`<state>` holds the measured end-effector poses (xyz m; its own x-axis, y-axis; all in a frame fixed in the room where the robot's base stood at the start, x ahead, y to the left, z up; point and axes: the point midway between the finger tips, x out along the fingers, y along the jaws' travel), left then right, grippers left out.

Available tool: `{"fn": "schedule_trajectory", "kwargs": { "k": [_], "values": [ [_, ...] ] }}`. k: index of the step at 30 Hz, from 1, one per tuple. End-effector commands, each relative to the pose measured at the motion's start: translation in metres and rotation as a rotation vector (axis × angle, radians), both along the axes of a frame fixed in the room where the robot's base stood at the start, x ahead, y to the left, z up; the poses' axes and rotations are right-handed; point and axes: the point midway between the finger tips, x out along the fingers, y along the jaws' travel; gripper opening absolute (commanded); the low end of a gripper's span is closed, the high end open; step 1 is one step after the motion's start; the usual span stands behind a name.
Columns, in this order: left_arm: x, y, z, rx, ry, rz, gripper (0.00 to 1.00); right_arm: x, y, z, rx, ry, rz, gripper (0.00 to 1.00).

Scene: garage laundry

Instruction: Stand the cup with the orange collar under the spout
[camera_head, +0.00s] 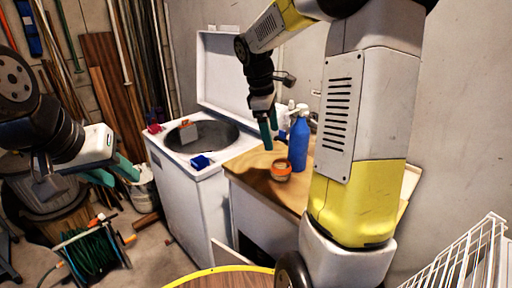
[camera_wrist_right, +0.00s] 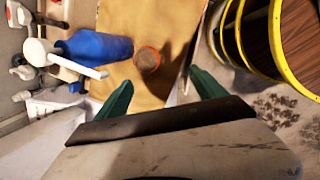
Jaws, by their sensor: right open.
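The cup with the orange collar (camera_head: 281,170) stands on the wooden counter, in front of the blue bottle (camera_head: 298,146). In the right wrist view the cup (camera_wrist_right: 148,60) shows ahead of the fingers, between their lines and apart from both. The blue bottle (camera_wrist_right: 95,47) has a white pump head with a long white spout (camera_wrist_right: 85,70) that points towards the cup's side; the cup is not under its tip. My right gripper (camera_head: 268,132) is open and empty above the counter, left of the bottle. My left gripper (camera_head: 113,172) is open and empty at the far left, away from the counter.
The wooden counter (camera_head: 252,166) has some bare room around the cup. A white top-loading washer (camera_head: 178,182) with raised lid stands left of it, with small red and blue things on its rim. A green hose reel (camera_head: 90,250) is on the floor. A white wire rack (camera_head: 470,255) is at lower right.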

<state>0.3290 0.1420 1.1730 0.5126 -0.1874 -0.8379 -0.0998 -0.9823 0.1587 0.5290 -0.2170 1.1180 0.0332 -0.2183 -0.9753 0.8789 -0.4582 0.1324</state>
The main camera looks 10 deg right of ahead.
Motion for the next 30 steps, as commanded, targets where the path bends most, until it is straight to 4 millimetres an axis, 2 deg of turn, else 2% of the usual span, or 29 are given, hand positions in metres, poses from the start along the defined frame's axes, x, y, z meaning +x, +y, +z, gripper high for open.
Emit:
{"fn": "schedule_trajectory", "kwargs": {
  "k": [1, 3, 9, 18, 24, 30],
  "values": [
    [0.0, 0.0, 0.0, 0.0, 0.0, 0.0, 0.36, -0.017, 0.005, 0.014, 0.023, -0.05, -0.058, 0.81],
    [0.0, 0.0, 0.0, 0.0, 0.0, 0.0, 0.36, -0.037, 0.013, 0.026, 0.064, -0.111, -0.146, 0.81],
    [0.0, 0.0, 0.0, 0.0, 0.0, 0.0, 0.36, -0.095, 0.034, 0.05, 0.215, -0.271, -0.402, 0.81],
    [0.0, 0.0, 0.0, 0.0, 0.0, 0.0, 0.36, -0.172, 0.062, 0.059, 0.511, -0.436, -0.774, 0.81],
    [0.0, 0.0, 0.0, 0.0, 0.0, 0.0, 0.36, -0.197, 0.073, 0.056, 0.645, -0.47, -0.918, 0.81],
    [0.0, 0.0, 0.0, 0.0, 0.0, 0.0, 0.36, -0.201, 0.075, 0.054, 0.675, -0.473, -0.949, 0.81]
  ]
}}
